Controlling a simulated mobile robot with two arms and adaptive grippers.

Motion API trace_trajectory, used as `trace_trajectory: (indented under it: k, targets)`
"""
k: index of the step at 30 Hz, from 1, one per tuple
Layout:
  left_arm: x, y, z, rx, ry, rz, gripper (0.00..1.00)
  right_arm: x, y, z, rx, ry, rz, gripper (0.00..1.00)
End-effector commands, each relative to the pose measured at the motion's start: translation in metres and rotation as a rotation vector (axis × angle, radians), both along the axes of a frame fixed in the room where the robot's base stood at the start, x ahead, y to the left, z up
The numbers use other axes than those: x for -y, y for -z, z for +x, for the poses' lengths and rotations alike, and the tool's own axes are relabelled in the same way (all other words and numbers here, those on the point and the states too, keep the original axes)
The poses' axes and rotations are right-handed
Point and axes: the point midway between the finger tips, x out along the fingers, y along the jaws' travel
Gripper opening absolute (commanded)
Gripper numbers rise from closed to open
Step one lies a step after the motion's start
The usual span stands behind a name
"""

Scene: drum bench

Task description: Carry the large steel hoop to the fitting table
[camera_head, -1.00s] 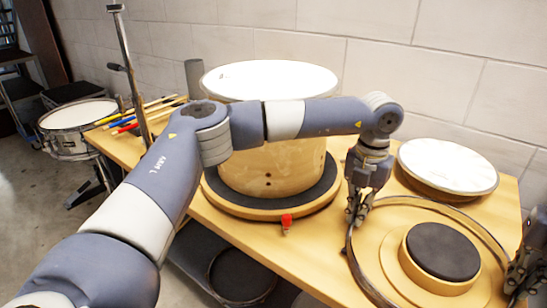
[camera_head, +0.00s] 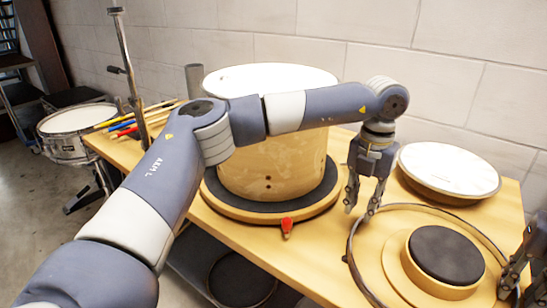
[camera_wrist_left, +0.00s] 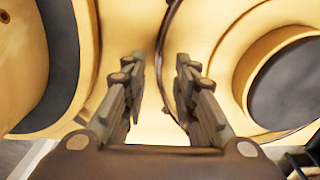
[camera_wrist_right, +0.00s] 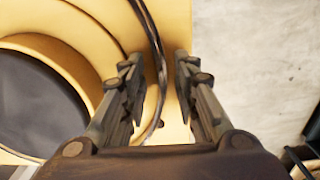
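The large steel hoop (camera_head: 351,258) lies at the right of the bench, around a stepped round wooden block with a dark top (camera_head: 446,255). My left gripper (camera_head: 360,212) is open at the hoop's left rim; in the left wrist view the hoop (camera_wrist_left: 165,40) runs into the gap between its fingers. My right gripper (camera_head: 511,279) is at the hoop's right rim, partly cut off by the frame. In the right wrist view its fingers are apart, with the hoop (camera_wrist_right: 153,40) between them. A drum shell (camera_head: 272,165) stands on a round wooden table with a dark pad (camera_head: 223,202), possibly the fitting table.
A white-topped drum (camera_head: 449,168) stands at the back right, near my left gripper. A red-handled piece (camera_head: 287,225) sits at the round table's front edge. Coloured sticks (camera_head: 125,124), a metal stand (camera_head: 127,60) and a snare drum (camera_head: 70,120) are at the left.

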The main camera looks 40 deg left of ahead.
Motion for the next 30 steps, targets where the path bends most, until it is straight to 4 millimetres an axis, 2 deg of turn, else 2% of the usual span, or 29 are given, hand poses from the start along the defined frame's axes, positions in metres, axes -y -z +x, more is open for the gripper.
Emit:
trace_trajectory:
  k: [3,7,12,16,20,30]
  targets:
    - [0.0,-0.028,0.001,0.005,0.0,-0.001,0.27,0.0,0.0,0.0,0.0,0.0,0.0,0.28]
    - [0.001,-0.052,0.0,0.002,0.0,-0.001,0.27,0.0,0.0,0.0,0.0,0.0,0.0,0.28]
    - [0.0,-0.071,0.0,0.001,0.0,-0.001,0.27,0.0,0.0,0.0,0.0,0.0,0.0,0.28]
    - [0.0,-0.076,0.0,0.0,0.001,0.0,0.27,0.0,-0.006,0.001,0.002,0.0,0.0,0.28]
    - [0.0,-0.076,0.0,-0.001,0.001,0.0,0.27,0.0,-0.024,0.001,0.004,0.001,0.0,0.28]
    - [0.0,-0.076,0.0,0.0,0.001,0.0,0.27,0.0,-0.094,0.001,0.003,0.001,0.001,0.28]
